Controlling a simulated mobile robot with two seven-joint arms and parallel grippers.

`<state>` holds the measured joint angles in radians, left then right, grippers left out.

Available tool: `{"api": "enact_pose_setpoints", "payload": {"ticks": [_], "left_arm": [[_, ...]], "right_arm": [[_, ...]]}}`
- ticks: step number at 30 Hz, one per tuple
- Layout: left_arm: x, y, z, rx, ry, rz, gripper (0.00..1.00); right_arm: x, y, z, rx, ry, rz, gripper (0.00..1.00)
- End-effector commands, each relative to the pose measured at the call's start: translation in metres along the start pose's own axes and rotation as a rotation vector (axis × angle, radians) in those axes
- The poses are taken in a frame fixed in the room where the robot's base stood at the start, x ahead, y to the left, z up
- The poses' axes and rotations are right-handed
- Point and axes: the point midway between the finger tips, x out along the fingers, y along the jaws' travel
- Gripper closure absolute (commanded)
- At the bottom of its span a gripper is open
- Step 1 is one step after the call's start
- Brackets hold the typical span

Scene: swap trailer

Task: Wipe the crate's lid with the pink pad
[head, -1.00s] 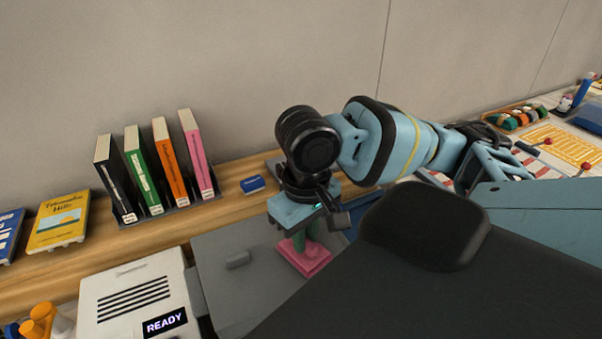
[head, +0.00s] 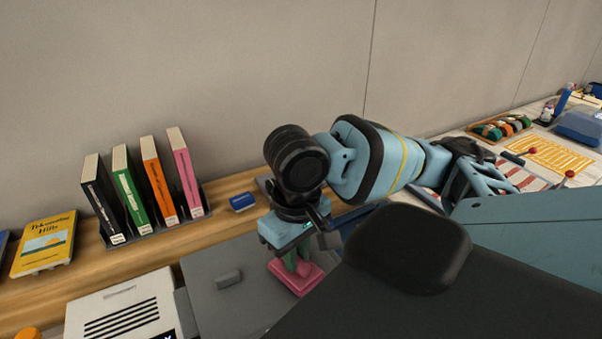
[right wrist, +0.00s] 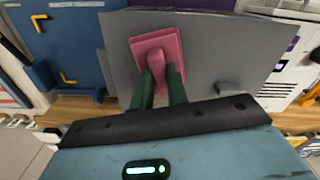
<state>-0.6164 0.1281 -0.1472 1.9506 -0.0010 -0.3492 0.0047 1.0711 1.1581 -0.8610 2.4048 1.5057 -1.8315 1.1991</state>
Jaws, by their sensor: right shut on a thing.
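The crate's lid (head: 222,300) is a flat grey panel in the lower middle of the head view. It also fills the middle of the right wrist view (right wrist: 225,65). A small grey block-like handle (head: 228,279) stands on it. The pink pad (head: 308,279) is at the lid's right part and also shows in the right wrist view (right wrist: 143,44). My right gripper (head: 298,265) is shut on the pad's raised grip, with its green fingers (right wrist: 161,80) on either side. The pad appears flat against the lid, though exact contact is hard to tell. My left gripper is not in view.
A row of upright books (head: 150,190) stands in a rack behind the lid. A blue eraser-like block (head: 243,202) lies on the wooden shelf. A white box with black slots (head: 120,310) stands left of the lid. Trays and boards lie at far right.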

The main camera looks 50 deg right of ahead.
Motion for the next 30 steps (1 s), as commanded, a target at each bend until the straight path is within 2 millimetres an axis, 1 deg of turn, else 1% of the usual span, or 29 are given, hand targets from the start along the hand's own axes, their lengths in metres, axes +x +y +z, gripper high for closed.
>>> {"api": "enact_pose_setpoints", "payload": {"ticks": [6,17,27,30], "left_arm": [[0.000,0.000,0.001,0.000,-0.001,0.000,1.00],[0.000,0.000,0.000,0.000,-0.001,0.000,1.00],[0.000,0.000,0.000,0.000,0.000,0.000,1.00],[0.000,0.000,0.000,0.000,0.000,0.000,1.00]], "right_arm": [[0.001,0.004,-0.015,0.001,-0.004,0.000,1.00],[0.000,0.006,-0.021,0.001,-0.003,0.000,1.00],[-0.001,0.012,-0.045,0.001,-0.003,0.000,1.00],[-0.001,0.013,-0.050,0.000,-0.002,0.000,1.00]]}}
